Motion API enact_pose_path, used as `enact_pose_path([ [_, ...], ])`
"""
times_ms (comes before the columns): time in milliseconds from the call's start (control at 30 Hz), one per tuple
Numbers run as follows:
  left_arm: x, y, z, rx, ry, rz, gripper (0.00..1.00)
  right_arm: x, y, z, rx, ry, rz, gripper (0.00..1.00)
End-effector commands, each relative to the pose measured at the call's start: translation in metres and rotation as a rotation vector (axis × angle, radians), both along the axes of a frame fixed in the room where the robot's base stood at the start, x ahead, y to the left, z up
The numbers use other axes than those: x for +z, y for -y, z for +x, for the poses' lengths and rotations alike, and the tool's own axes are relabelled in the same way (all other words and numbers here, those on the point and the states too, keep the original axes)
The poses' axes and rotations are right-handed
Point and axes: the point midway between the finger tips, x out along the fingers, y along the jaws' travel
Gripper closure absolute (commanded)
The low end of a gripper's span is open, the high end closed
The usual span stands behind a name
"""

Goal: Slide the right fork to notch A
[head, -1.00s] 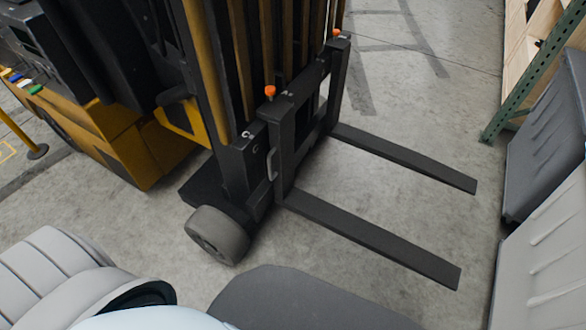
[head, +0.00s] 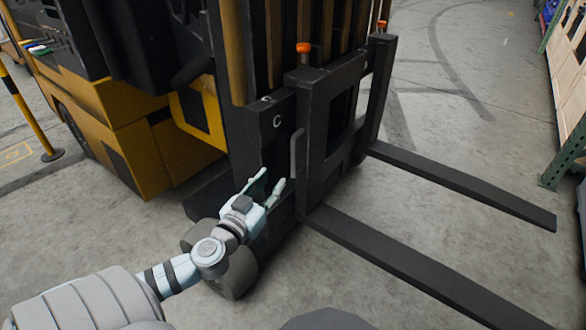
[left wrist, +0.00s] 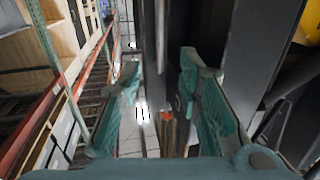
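The near fork (head: 400,262) and the far fork (head: 465,184) hang from a dark carriage and point to the lower right in the head view. The near fork's upright (head: 318,135) has an orange-topped pin (head: 304,48) and a grey vertical handle (head: 297,158). A white letter C marks the carriage (head: 277,122) left of this upright; I cannot read an A. My left gripper (head: 272,183) is just left of the handle's lower end, fingers toward it. In the left wrist view its fingers (left wrist: 160,95) are apart. I cannot tell whether they touch the handle. My right gripper is out of view.
The yellow truck body (head: 170,150) stands behind the mast at left, with a yellow-black post (head: 25,110) beside it. A wheel (head: 235,275) is under my left gripper. A green rack upright (head: 565,158) stands at right. The floor beyond the forks is clear.

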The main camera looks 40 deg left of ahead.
Motion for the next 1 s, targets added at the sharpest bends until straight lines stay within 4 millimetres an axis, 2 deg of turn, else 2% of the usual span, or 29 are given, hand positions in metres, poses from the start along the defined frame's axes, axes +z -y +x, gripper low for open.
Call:
enact_pose_path([
  [300,0.004,-0.02,0.086,0.004,0.002,-0.006,0.69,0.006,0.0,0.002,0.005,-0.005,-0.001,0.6],
  [433,0.003,-0.025,0.11,0.002,0.0,-0.003,0.69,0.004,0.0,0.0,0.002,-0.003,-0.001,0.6],
  [600,0.002,-0.028,0.124,0.0,-0.002,-0.003,0.69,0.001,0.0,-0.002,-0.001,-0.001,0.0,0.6],
  [833,0.001,-0.028,0.125,0.0,-0.002,-0.003,0.69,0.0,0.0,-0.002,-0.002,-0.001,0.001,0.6],
  [1000,0.001,-0.028,0.125,0.0,-0.003,-0.002,0.94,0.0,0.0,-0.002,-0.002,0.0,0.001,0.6],
])
